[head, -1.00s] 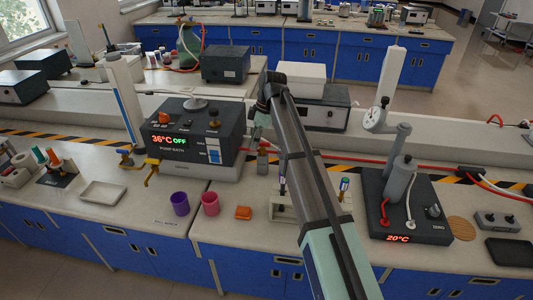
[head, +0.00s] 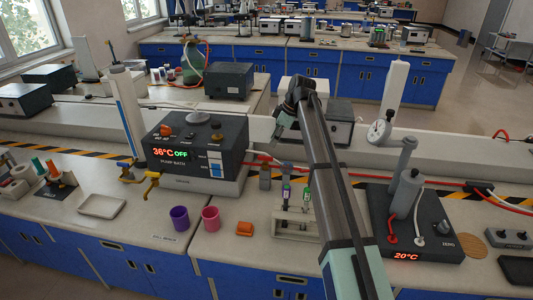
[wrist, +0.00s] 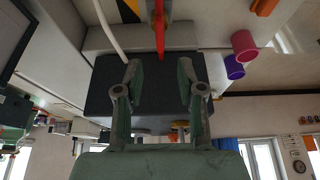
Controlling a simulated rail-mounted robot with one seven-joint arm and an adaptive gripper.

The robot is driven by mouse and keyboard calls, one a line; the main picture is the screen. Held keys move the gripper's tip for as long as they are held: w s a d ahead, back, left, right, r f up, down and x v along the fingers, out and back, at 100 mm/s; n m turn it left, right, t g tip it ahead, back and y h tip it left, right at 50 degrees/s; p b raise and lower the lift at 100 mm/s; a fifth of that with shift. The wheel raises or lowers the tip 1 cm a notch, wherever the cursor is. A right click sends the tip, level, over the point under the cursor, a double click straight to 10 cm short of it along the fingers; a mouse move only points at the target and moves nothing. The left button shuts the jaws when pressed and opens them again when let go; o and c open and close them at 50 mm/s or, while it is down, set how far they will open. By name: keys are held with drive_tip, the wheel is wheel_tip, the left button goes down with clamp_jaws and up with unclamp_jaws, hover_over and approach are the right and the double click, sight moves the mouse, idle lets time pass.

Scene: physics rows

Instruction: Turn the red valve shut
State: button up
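A small grey fitting with a red top, likely the red valve (head: 265,173), stands on the bench just right of the pump bath (head: 200,160), by the red hose. Its handle is too small to read, so I cannot tell how far it is turned. My gripper (head: 279,128) is above and right of it, apart from it, with its tips small in the head view. In the wrist view my gripper (wrist: 158,75) is open and empty, its fingers spread before the dark pump bath (wrist: 145,95). A red part (wrist: 159,28), hose or valve, shows beyond the fingers.
A tube rack (head: 296,226), purple cup (head: 180,218), pink cup (head: 211,219) and orange block (head: 244,229) stand in front. Yellow taps (head: 151,180) are left of the bath.

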sight(265, 159)
drive_tip(key=p+x, duration=0.1)
drive_tip(key=x, duration=0.7)
drive_tip(key=shift+a+f, duration=0.15)
drive_tip(key=shift+f, duration=0.1)
clamp_jaws()
